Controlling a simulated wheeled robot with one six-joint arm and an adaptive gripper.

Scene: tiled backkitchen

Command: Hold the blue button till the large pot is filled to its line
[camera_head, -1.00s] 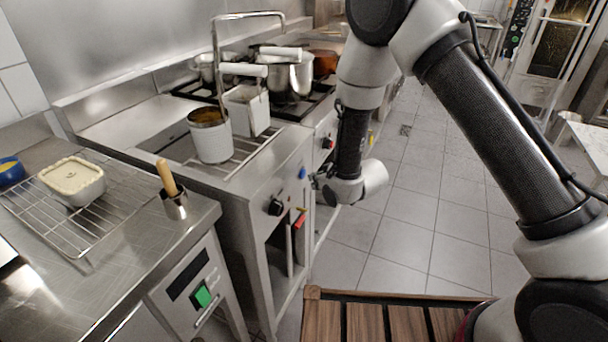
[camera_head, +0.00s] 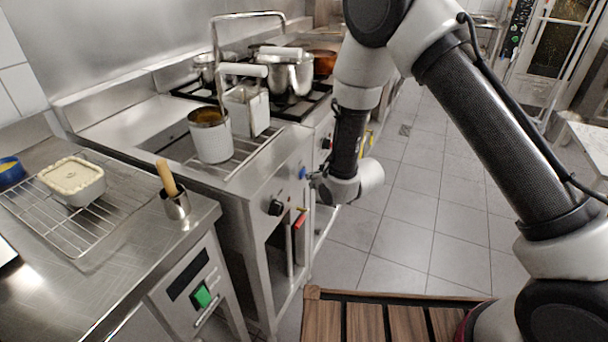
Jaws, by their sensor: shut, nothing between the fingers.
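The blue button (camera_head: 302,173) is on the front panel of the steel counter unit, right of a black knob. My gripper (camera_head: 313,181) is shut and empty, its tips pointing left at the button. The tips look very close to the button; I cannot tell whether they touch. A large silver pot (camera_head: 291,78) stands on the stove behind. A tall white pot (camera_head: 211,140) with a brownish rim stands on the unit's wire grate. I cannot see a fill line, or which pot is being filled. A tall bent metal pipe (camera_head: 215,62) rises behind the white pot.
A black knob (camera_head: 275,207) and a red handle (camera_head: 300,219) are near the button. A white square container (camera_head: 246,110) stands beside the white pot. A green button (camera_head: 203,296) is on the nearer counter. Tiled floor (camera_head: 400,225) is free to the right.

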